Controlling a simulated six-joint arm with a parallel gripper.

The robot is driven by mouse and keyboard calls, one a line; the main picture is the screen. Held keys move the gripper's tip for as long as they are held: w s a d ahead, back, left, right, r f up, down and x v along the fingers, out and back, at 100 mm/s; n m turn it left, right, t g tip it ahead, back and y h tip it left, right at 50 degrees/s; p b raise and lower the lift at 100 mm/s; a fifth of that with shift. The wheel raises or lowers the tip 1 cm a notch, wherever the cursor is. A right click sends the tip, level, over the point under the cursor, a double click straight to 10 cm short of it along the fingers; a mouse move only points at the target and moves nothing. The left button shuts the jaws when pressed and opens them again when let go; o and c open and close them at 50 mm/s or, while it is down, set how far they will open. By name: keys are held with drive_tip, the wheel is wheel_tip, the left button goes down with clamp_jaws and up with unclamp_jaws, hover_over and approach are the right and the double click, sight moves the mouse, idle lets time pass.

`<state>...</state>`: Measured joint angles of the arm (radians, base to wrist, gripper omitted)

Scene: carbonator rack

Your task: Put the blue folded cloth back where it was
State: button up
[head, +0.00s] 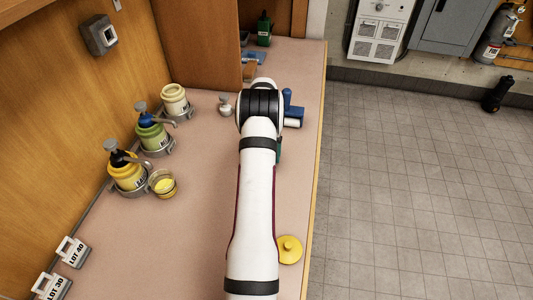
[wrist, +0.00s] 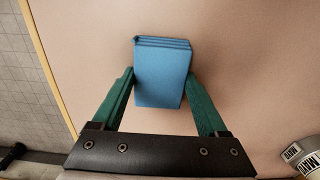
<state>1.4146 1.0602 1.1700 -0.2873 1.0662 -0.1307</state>
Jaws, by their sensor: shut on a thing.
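The blue folded cloth (wrist: 162,77) is a thick rectangular stack with its layered edge at the top in the wrist view. My gripper (wrist: 160,85) has its green fingers on both sides of the cloth and is shut on it. The pinkish counter (wrist: 250,50) lies behind the cloth; I cannot tell how far below. In the head view my arm covers most of the gripper, and only a bit of a green finger (head: 279,150) shows. The held cloth cannot be made out for sure there.
Three pump or jar containers stand in ring holders at left: yellow (head: 126,174), green (head: 152,138) and cream (head: 173,100). A yellow lid (head: 289,249) lies near the counter's right edge. A dark green bottle (head: 264,28) stands at the back.

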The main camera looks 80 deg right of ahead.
drive_tip(key=o, duration=1.2)
drive_tip(key=shift+f, duration=0.1)
wheel_tip(320, 180, up, 12)
drive_tip(key=w+a+r+n, duration=0.3)
drive_tip(key=w+a+r, duration=0.3)
drive_tip(key=w+a, duration=0.5)
drive_tip(key=w+a+r+n, duration=0.3)
drive_tip(key=w+a+r, duration=0.35)
drive_tip(key=a, duration=0.85)
drive_tip(key=s+a+n+y, duration=0.1)
drive_tip(key=s+a+n, duration=0.1)
drive_tip(key=a, duration=0.8)
drive_tip(key=s+a+n, duration=0.2)
drive_tip(key=a, duration=0.9)
drive_tip(key=s+a+f, duration=0.1)
drive_tip(key=s+a, duration=0.1)
drive_tip(key=s, duration=0.1)
drive_tip(key=s+a+f+n, duration=0.1)
drive_tip(key=s+a, duration=0.1)
drive_tip(key=a, duration=0.1)
drive_tip(key=s+a+f+n, duration=0.1)
drive_tip(key=s+a, duration=0.1)
drive_tip(key=s, duration=0.1)
drive_tip(key=shift+s+a+f+y, duration=0.15)
drive_tip(key=shift+s+a+y, duration=0.1)
drive_tip(key=shift+s+y, duration=0.15)
